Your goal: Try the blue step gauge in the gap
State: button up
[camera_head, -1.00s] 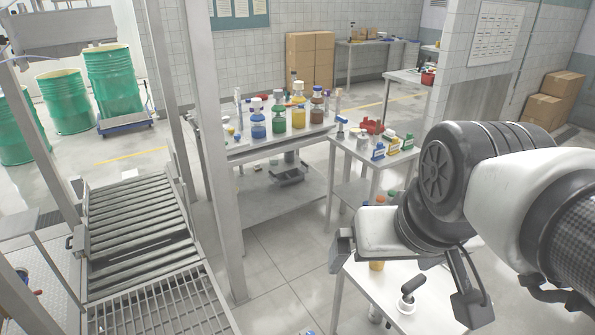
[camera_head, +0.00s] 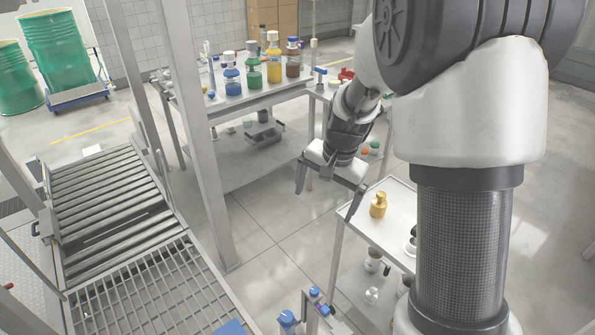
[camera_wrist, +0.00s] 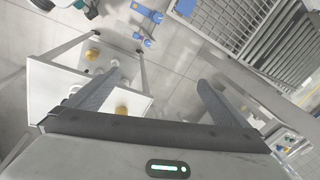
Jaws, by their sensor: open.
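My gripper (camera_head: 328,190) is open and empty. It hangs in the air above the floor, left of a white cart, with its two fingers spread; they also show in the wrist view (camera_wrist: 158,80). I cannot pick out the blue step gauge for certain. Small blue parts (camera_head: 287,318) show at the bottom edge of the head view, and blue pieces (camera_wrist: 148,42) lie near the top of the wrist view. My arm covers much of the small table at the back right. I cannot tell which opening is the gap.
A white cart (camera_head: 372,226) with a brass-coloured weight (camera_head: 378,205) stands right of my gripper. A bench (camera_head: 250,100) holds several coloured bottles. Floor between post and cart is clear.

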jog(key=w+f+m+b, duration=0.1)
jog(key=f+b, duration=0.2)
jog(key=f, duration=0.9)
jog(key=w+d+f+m+g+b, duration=0.1)
jog(key=f+b, duration=0.2)
jog(key=f, duration=0.9)
jog(key=w+f+m+h+b, duration=0.1)
jog(key=f+b, duration=0.2)
jog(key=f, duration=0.9)
jog(key=shift+w+d+f+m+g, duration=0.25)
jog(key=shift+d+f+m+g, duration=0.15)
jog(key=shift+r, duration=0.1)
notch_tip(320, 180, up, 10)
jog(key=p, duration=0.5)
jog(key=shift+p, duration=0.4)
